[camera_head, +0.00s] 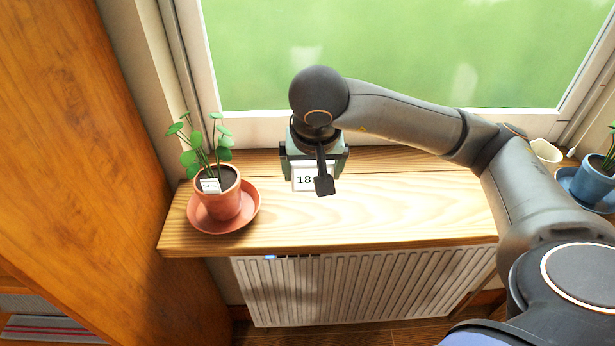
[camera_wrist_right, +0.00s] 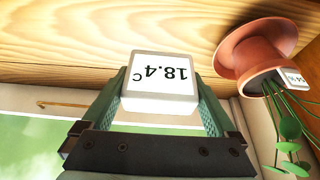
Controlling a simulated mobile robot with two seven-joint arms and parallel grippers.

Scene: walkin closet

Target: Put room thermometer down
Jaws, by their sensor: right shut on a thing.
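The room thermometer is a small white block with a dark digital readout. In the head view the thermometer (camera_head: 302,180) is partly hidden by my right gripper and wrist. In the right wrist view the thermometer (camera_wrist_right: 160,88) reads 18.4 °C and sits between the two green fingers. My right gripper (camera_head: 312,170) is shut on it, over the wooden windowsill (camera_head: 400,215) near the window side. I cannot tell whether the thermometer touches the sill. My left gripper is not in view.
A potted plant in a terracotta pot (camera_head: 222,200) on a saucer (camera_head: 208,222) stands at the sill's left end. A blue pot (camera_head: 590,183) and a cream cup (camera_head: 546,152) are at the right. The sill's middle is clear. A radiator (camera_head: 360,285) is below.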

